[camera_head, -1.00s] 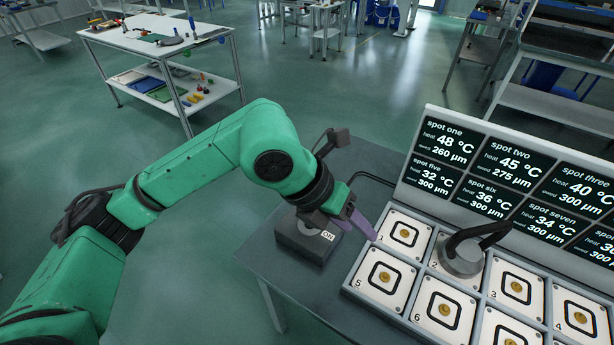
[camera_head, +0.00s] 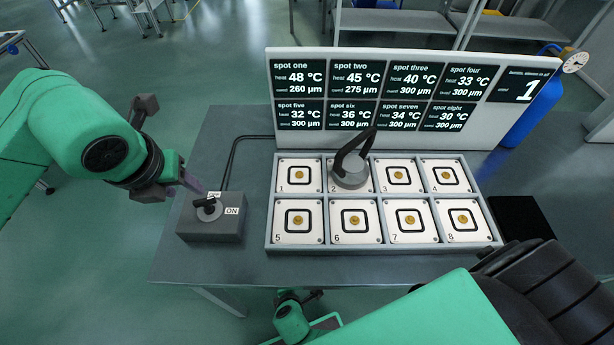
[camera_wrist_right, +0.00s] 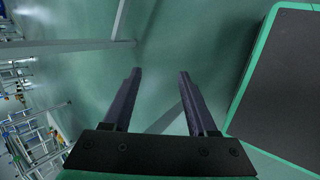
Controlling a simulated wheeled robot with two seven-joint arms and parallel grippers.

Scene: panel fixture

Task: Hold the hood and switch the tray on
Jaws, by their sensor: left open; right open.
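The hood (camera_head: 351,175), a grey round cover with a black arched handle, sits on spot 2 of the grey tray (camera_head: 269,228). The switch box (camera_head: 212,228) stands left of the tray on the table. Its dark knob (camera_head: 208,210) sits by an ON label on the right and a partly hidden label behind it. Which way the knob points is hard to tell. My left gripper (camera_head: 193,184) is just behind and left of the knob, open, with its purple fingers partly hidden. My right gripper (camera_wrist_right: 158,78) is open and empty above the floor in the right wrist view.
The display panel (camera_head: 400,55) stands behind the tray with heat readings and a large 1. A black cable (camera_head: 233,150) runs from the box behind the tray. A black square pad (camera_head: 518,217) lies right of the tray. A blue cylinder (camera_head: 533,112) stands at right.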

